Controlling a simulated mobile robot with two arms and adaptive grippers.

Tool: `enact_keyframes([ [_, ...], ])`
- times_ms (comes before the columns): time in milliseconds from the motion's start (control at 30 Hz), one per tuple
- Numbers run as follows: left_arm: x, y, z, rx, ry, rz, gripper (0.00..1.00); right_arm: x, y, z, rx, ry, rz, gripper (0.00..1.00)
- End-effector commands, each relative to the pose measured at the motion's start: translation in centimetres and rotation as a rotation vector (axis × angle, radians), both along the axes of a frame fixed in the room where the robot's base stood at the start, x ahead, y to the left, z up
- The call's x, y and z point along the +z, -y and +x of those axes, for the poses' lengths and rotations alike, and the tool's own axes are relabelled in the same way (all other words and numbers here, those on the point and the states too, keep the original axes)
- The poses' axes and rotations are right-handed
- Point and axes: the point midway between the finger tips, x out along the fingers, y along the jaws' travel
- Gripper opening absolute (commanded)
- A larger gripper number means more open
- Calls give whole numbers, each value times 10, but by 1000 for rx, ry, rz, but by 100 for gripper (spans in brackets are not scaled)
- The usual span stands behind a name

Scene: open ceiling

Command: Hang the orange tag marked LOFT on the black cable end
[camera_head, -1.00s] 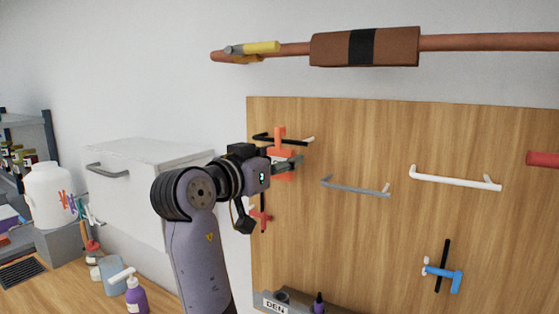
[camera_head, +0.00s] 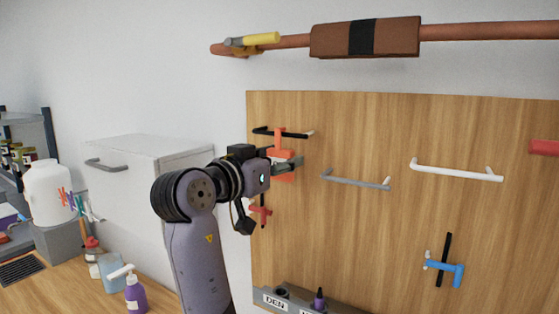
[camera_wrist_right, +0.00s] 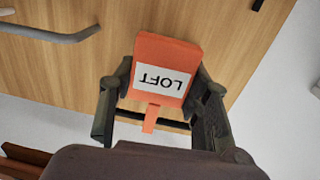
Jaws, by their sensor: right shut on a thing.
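My right gripper (camera_head: 290,164) is shut on the orange tag (camera_head: 282,143) in front of the wooden board. In the right wrist view the tag (camera_wrist_right: 172,58) sits between the two fingers, with its LOFT label upside down. The black cable end (camera_head: 278,131) is a dark bar with a pale tip, high on the board's left side. The tag's narrow top overlaps this bar in the head view, its top about level with it. Whether the tag is hooked over the bar or only in front cannot be told. My left gripper is not in view.
A grey bar (camera_head: 355,181) and a white bar (camera_head: 455,172) stick out to the right on the board. A red piece (camera_head: 261,210) hangs below my gripper, and a blue one (camera_head: 444,267) at lower right. A copper pipe (camera_head: 480,40) runs above the board.

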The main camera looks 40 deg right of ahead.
Motion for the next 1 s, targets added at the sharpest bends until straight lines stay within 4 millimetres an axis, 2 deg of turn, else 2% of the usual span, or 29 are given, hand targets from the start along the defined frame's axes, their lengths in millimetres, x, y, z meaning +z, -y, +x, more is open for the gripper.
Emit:
enact_keyframes([
  [200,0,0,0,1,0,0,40,0,0,0,0,0,0,16],
  [233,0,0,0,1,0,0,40,0,0,0,0,0,0,45],
  [567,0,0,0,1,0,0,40,0,0,0,0,0,0,67],
  [867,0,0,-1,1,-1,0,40,0,-1,0,0,0,0,67],
  [1000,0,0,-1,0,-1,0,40,0,-14,-4,3,0,-1,67],
])
